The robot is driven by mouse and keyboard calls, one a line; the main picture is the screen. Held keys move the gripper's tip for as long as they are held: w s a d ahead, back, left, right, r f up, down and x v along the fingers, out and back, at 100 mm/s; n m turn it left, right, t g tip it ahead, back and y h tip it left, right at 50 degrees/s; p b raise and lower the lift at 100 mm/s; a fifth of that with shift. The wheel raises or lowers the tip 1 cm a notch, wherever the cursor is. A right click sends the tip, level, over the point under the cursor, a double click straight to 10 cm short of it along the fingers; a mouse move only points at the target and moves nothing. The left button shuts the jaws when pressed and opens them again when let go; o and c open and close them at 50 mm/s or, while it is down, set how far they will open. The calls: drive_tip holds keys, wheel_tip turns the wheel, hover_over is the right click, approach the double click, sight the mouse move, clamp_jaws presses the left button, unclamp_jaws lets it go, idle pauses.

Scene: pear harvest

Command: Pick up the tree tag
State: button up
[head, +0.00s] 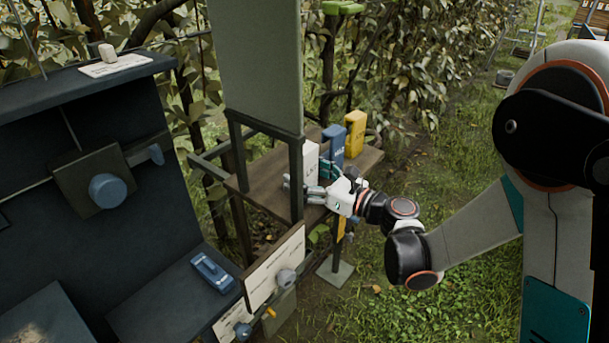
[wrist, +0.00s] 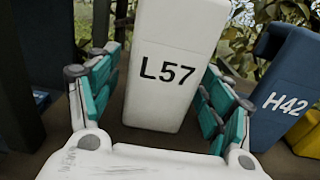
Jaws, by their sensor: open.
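A white upright tag marked L57 (head: 310,158) stands on a brown wooden shelf (head: 262,196); it also fills the middle of the wrist view (wrist: 172,60). My gripper (head: 318,180) is open, its teal-padded fingers on either side of the white tag in the wrist view (wrist: 162,75). Gaps show between the fingers and the tag's sides. A blue tag marked H42 (wrist: 285,90) stands to the right, outside the fingers; it also shows in the head view (head: 334,146). A yellow tag (head: 355,132) stands beyond it. The white tag's lower part is partly hidden in the head view.
A dark post (head: 296,180) and a grey-green panel (head: 262,65) rise at the shelf's near left side. A dark cabinet with a blue knob (head: 108,190) is at left. Leafy hedge lies behind the shelf. Grass to the right is open.

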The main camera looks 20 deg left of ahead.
drive_tip(key=shift+c, duration=0.5)
drive_tip(key=c, duration=1.1)
drive_tip(key=shift+o, duration=0.2)
drive_tip(key=shift+r, duration=0.15)
